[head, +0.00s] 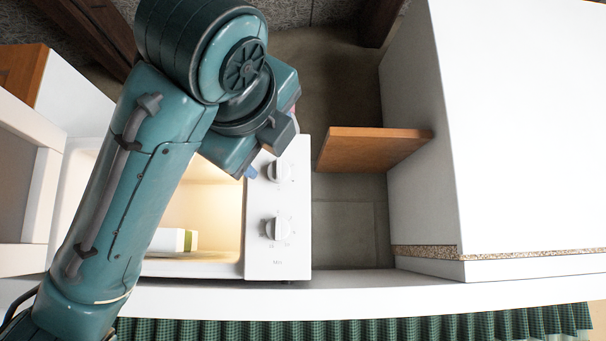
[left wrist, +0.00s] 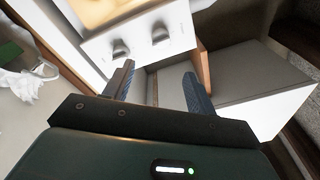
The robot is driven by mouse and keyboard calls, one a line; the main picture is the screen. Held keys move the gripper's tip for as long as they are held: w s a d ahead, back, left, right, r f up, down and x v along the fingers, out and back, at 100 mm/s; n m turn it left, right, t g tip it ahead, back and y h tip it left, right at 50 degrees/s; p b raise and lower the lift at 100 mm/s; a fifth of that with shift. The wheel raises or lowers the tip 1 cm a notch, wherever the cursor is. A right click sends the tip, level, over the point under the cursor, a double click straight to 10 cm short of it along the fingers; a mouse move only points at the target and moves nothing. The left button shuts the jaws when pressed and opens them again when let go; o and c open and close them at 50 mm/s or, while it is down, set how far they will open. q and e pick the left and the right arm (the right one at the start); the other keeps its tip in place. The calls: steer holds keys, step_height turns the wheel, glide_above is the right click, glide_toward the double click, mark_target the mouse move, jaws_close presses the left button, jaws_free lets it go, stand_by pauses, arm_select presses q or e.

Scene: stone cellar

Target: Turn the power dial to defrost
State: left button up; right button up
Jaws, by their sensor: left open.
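A white microwave's control panel (head: 262,262) has two round white dials, one above the other. The upper dial (head: 278,171) and the lower dial (head: 277,229) both have markings around them too small to read, so I cannot tell which is the power dial. In the left wrist view the panel (left wrist: 140,41) lies just beyond the fingers, with one dial (left wrist: 120,48) left of the other (left wrist: 159,33). My left gripper (left wrist: 158,70) is open and empty, apart from both dials. In the head view my arm hides most of it; a blue fingertip shows beside the upper dial. My right gripper is not in view.
The microwave's lit cavity (head: 214,222) holds a white and green box (head: 178,240). A wooden board (head: 370,147) juts out right of the panel, beside a large white cabinet (head: 520,120). A green checked curtain (head: 350,329) hangs along the bottom. A gap separates panel and cabinet.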

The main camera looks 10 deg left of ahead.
arm_select(q)
steer(key=w+p, duration=0.1)
steer(key=p, duration=0.2)
glide_toward(279, 169)
steer(key=w, duration=0.2)
steer(key=w+p, duration=0.1)
steer(key=w, duration=0.2)
steer(key=w+a+p, duration=0.1)
steer(key=w, duration=0.2)
steer(key=shift+a, duration=0.2)
steer(key=shift+w, duration=0.6)
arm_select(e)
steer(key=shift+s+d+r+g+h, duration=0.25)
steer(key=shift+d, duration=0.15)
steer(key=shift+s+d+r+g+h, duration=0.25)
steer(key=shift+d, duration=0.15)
arm_select(q)
steer(key=shift+c, duration=0.5)
steer(key=c, duration=0.9)
